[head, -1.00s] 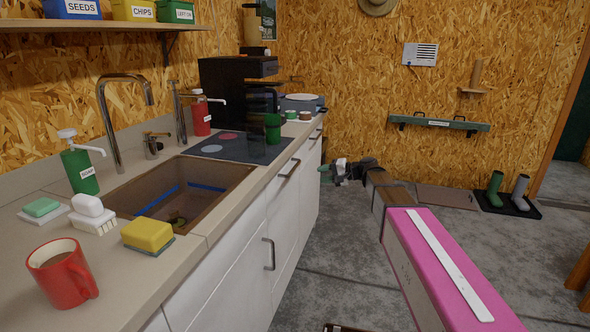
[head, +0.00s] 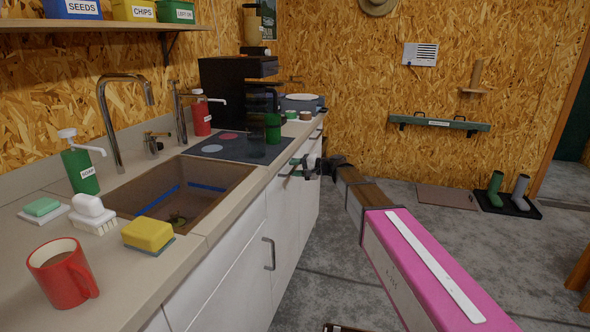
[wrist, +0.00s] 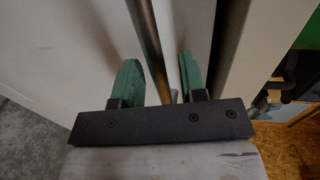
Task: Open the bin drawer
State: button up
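The bin drawer's front appears to be the white panel (head: 284,215) under the counter, beside the hob; no label shows on it. Its metal bar handle (wrist: 150,45) runs between the two green fingers of my gripper (wrist: 158,78) in the wrist view. Gaps show between the bar and the fingers, so my gripper is open around the handle. In the head view my gripper (head: 293,168) is at the panel's upper part and partly hides the handle. The panel looks flush with its neighbours.
A nearer white front has its own handle (head: 269,254). The counter above holds a sink (head: 218,178), a red mug (head: 62,272) and a yellow sponge (head: 148,235). The grey floor (head: 312,285) in front of the cabinets is largely clear. Boots (head: 495,188) stand far right.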

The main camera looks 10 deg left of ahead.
jog(key=shift+a, duration=0.15)
grip_shut()
jog(key=f+v, duration=0.3)
jog(key=v, duration=1.4)
jog(key=d+f+v, duration=0.1)
jog(key=f+v, duration=0.2)
jog(key=v, duration=1.3)
jog(key=shift+d, duration=0.45)
jog(key=shift+s+f, duration=0.1)
jog(key=shift+f, duration=0.05)
grip_release()
